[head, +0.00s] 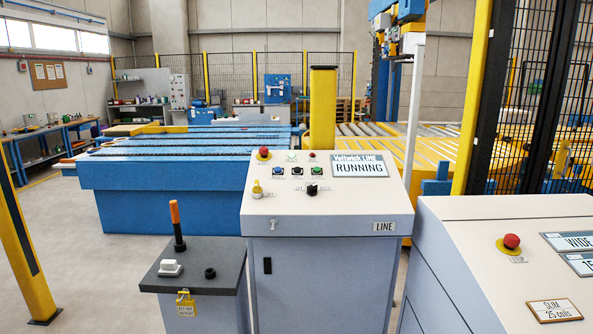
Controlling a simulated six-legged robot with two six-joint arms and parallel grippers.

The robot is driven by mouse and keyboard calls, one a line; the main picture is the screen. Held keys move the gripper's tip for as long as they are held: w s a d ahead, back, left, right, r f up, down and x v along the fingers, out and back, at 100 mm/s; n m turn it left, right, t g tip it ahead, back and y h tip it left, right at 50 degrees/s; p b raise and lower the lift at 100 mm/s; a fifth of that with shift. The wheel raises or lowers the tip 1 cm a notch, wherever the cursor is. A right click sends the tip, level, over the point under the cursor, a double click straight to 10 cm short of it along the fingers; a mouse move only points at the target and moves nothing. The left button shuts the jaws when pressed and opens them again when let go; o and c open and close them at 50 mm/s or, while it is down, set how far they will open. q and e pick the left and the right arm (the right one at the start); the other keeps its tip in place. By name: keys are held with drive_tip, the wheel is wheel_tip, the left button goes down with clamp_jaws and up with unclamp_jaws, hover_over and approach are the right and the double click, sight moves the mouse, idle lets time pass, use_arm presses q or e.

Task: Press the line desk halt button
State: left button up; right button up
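The line desk (330,215) stands in the middle of the head view, a pale cabinet with a sloped top and a "LINE" plate. Its display (359,166) reads "RUNNING". A black selector (312,189) and a yellow switch (257,188) are lower. The small labels are too small to read. Neither gripper shows.
A second desk (470,260) with its own red mushroom button (512,241) stands at the right. A low grey pedestal (200,290) with an orange-topped lever (176,224) stands at the left. A yellow post (322,105) rises behind the line desk. Floor is open at far left.

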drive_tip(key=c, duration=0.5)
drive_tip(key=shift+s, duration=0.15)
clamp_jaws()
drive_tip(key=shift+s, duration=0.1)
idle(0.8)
